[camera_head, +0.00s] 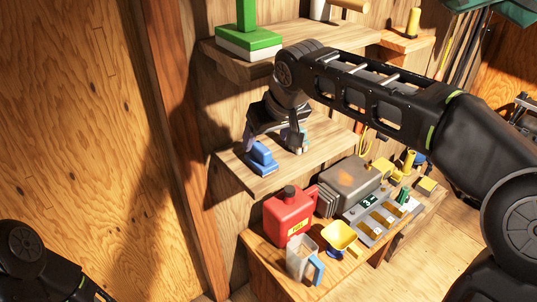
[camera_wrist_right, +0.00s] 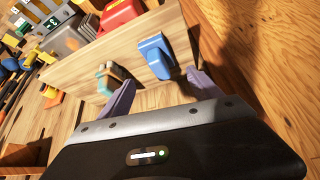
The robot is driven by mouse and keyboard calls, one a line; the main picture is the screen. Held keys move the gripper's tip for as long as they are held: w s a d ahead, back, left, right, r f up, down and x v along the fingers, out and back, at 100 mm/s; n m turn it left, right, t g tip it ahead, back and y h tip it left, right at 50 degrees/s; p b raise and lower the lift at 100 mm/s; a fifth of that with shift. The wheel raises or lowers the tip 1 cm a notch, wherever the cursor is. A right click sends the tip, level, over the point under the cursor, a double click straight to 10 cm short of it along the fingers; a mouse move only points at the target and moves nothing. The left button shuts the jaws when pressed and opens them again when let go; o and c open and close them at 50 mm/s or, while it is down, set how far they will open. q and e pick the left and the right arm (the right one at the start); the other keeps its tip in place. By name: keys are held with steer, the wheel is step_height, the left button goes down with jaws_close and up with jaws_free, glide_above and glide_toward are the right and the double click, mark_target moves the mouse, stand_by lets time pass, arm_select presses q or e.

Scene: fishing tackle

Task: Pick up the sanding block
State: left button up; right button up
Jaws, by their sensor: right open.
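A blue block with a raised grip, which looks like the sanding block (camera_head: 262,157), sits on the middle wooden shelf near its left front corner. It also shows in the right wrist view (camera_wrist_right: 155,58), just beyond the fingertips and between their lines. My right gripper (camera_head: 272,138) is open and empty, just above the shelf, behind and above the block. In the right wrist view its two purple fingers (camera_wrist_right: 160,88) are spread apart, with no visible contact with the block. My left arm shows only at the lower left of the head view; its gripper is out of view.
A small teal and tan item (camera_wrist_right: 110,76) stands on the same shelf (camera_head: 325,150), close to one right finger. A green-topped object (camera_head: 250,40) sits on the shelf above.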

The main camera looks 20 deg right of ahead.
mark_target(262, 149)
steer(key=shift+a, duration=0.1)
steer(key=shift+x, duration=1.3)
steer(key=shift+f, duration=0.1)
steer(key=x, duration=0.5)
steer(key=shift+s+f+b, duration=0.1)
steer(key=shift+b, duration=0.25)
steer(key=c, duration=1.6)
